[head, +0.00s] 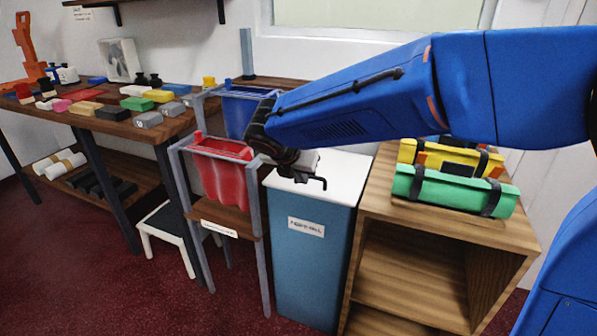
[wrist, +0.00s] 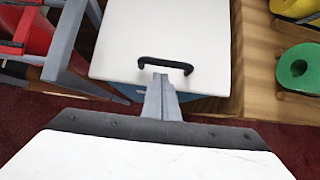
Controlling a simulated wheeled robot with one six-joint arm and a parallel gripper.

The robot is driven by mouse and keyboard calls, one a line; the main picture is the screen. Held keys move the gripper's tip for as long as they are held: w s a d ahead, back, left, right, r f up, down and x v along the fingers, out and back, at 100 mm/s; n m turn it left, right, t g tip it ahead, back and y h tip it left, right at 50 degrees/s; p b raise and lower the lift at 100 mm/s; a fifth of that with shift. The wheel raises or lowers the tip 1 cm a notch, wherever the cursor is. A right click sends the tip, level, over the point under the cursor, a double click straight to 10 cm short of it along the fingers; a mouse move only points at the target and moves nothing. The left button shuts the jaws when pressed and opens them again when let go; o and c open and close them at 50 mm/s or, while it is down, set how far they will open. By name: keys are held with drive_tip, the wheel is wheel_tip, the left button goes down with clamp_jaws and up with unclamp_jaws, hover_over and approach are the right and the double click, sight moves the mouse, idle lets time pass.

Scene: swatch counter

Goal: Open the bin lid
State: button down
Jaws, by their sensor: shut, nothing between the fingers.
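The bin (head: 310,259) is a tall blue box with a small label on its front. Its flat white lid (head: 335,178) lies closed on top. The black bar handle (head: 316,182) stands near the lid's front edge. In the wrist view the lid (wrist: 190,30) fills the upper middle and the handle (wrist: 165,65) shows whole. My gripper (head: 305,170) is over the lid close to the handle. In the wrist view its fingers (wrist: 160,82) are together, with tips just at the near side of the handle; I cannot tell whether they touch it. The gripper holds nothing.
A grey frame with a red bag (head: 221,175) stands close left of the bin. A wooden shelf unit (head: 440,224) with green (head: 455,190) and yellow rolls stands close right. A table with many small blocks is further left. Dark red floor lies in front.

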drive_tip(key=shift+x, duration=1.45)
drive_tip(key=shift+r, duration=0.15)
